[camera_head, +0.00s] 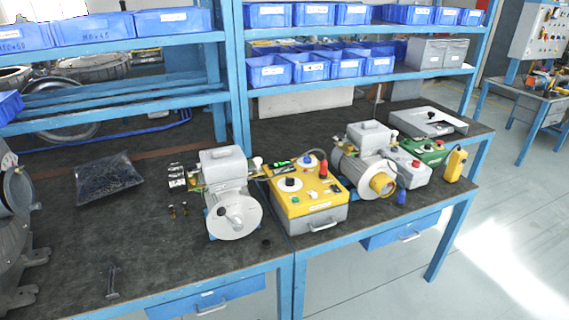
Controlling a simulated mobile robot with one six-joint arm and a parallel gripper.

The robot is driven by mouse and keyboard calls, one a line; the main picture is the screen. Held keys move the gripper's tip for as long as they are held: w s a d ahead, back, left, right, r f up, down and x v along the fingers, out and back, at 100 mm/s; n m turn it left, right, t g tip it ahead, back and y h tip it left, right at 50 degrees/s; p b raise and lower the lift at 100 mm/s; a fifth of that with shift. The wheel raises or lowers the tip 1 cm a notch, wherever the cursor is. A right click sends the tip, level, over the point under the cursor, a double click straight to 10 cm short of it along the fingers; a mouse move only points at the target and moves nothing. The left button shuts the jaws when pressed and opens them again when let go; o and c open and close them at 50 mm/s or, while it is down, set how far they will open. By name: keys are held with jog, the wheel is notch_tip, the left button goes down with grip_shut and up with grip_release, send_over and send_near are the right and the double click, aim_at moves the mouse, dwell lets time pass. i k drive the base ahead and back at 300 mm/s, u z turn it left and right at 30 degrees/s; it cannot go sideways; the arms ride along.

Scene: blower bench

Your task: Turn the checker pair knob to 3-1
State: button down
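A box with a yellow top panel and grey sides (318,222) sits on the bench right of centre, and it looks like the checker. A black knob on a white round dial (290,184) is on the left of its panel. Its pointer direction and any 3-1 marking are too small to read. A red part (323,170) stands up at the panel's back right, and small coloured buttons sit nearby. Other boxes with knobs are a green one (428,152) and a light grey one (413,172) farther right; I cannot read their labels. My gripper is not in view.
A grey blower motor (234,217) stands close left of the yellow box, another (370,171) close behind right. A yellow handheld unit (455,165) is near the right edge. Shelves with blue bins (376,64) rise behind. The front left bench top (150,245) is mostly clear.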

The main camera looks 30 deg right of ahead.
aim_at(307, 159)
jog(key=z, duration=0.75)
jog(key=k, duration=0.9)
jog(key=u, duration=0.05)
jog(key=i, duration=0.65)
jog(key=z, duration=0.05)
